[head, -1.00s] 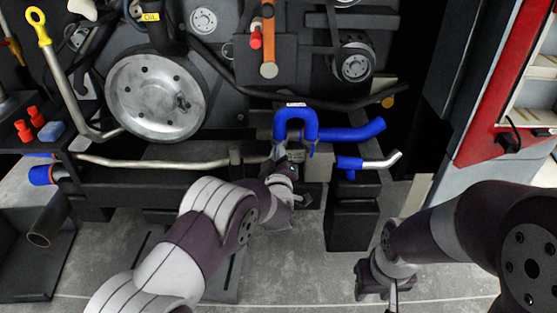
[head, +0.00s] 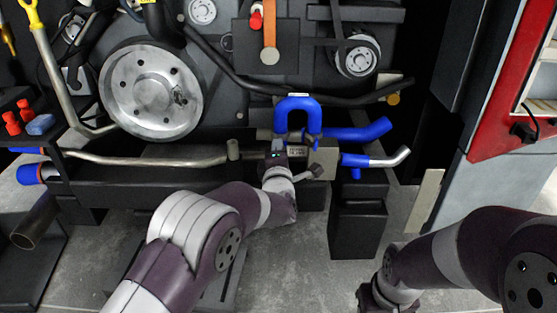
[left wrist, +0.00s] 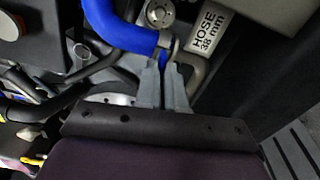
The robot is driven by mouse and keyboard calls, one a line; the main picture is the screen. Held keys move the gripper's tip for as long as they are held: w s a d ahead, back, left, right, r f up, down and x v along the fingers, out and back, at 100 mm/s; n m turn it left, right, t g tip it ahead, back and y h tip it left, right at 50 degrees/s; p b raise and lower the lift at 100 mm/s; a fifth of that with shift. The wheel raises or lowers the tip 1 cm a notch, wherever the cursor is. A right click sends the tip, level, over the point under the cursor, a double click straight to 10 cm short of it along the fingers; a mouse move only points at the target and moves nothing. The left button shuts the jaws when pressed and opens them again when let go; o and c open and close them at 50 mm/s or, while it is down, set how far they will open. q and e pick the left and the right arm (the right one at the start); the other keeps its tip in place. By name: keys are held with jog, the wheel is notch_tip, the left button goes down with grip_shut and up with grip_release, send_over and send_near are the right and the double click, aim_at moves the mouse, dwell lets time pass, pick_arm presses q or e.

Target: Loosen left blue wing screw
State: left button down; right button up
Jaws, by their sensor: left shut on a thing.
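A bright blue U-shaped hose (head: 297,104) stands on the engine front. My left gripper (head: 277,152) is at the lower end of its left leg. In the left wrist view the blue hose (left wrist: 118,28) ends at a metal clamp (left wrist: 168,45). My left fingers (left wrist: 164,84) are close together at this clamp, shut on what appears to be its wing screw.
A metal block (head: 321,155) sits right of my left gripper. A second blue hose piece (head: 354,160) with a metal pipe end lies further right. A large grey pulley (head: 150,88) is at left. A red cabinet (head: 497,95) stands at right. Grey floor (head: 290,265) is open below.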

pick_arm(q)
jog(key=shift+d+f+n+b, duration=0.1)
jog(key=shift+f+n+b, duration=0.05)
jog(key=shift+n+b, duration=2.6)
jog(key=shift+d+f+n+b, duration=0.1)
jog(key=shift+n+b, duration=2.1)
jog(key=shift+b, duration=1.1)
jog(key=shift+d+f+n+b, duration=0.1)
jog(key=shift+f+n+b, duration=0.05)
jog(key=shift+n+b, duration=2.6)
jog(key=shift+b, duration=0.35)
jog(key=shift+r, duration=0.1)
jog(key=c, duration=1.2)
grip_release()
jog(key=shift+c, duration=0.2)
jog(key=shift+s+r, duration=0.1)
jog(key=s+p, duration=0.2)
jog(key=s, duration=1)
jog(key=shift+s+p, duration=0.3)
jog(key=shift+p, duration=0.1)
